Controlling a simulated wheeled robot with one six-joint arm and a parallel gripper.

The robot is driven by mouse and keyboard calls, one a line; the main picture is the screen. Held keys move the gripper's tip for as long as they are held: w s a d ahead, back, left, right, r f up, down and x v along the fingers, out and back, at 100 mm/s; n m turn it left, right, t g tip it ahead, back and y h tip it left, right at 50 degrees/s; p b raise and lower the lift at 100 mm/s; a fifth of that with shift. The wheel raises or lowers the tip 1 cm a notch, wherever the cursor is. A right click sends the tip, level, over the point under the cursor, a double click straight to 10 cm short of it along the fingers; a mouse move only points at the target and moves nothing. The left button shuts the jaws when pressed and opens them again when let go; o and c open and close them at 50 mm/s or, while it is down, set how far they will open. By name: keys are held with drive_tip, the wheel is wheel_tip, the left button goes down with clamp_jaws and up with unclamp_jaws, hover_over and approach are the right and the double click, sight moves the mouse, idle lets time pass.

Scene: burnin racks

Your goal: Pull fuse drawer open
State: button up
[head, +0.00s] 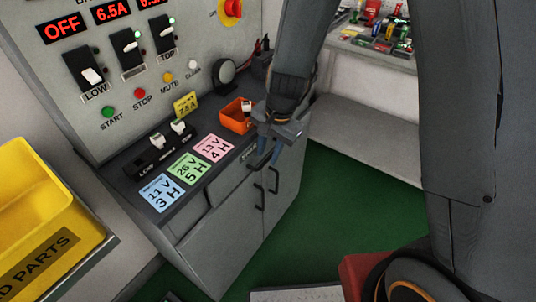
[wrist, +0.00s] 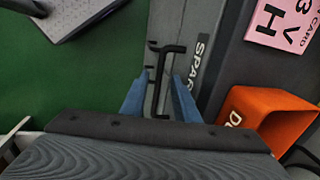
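The drawer front is a grey panel (wrist: 184,28) in the wrist view, with a label starting "SPA"; the rest of the label is hidden. Its black bar handle (wrist: 164,48) lies between my gripper's two blue fingers (wrist: 161,92). The fingers are apart, with gaps on both sides of the handle. The drawer appears flush with the cabinet.
An orange bin (head: 236,116) stands on the counter close to my gripper, beside coloured cards (head: 214,148). Black door handles (head: 259,196) sit lower on the cabinet. A yellow parts bin (head: 40,205) is at left.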

drive_tip(key=shift+a+f, duration=0.1)
drive_tip(key=shift+f, duration=0.45)
clamp_jaws()
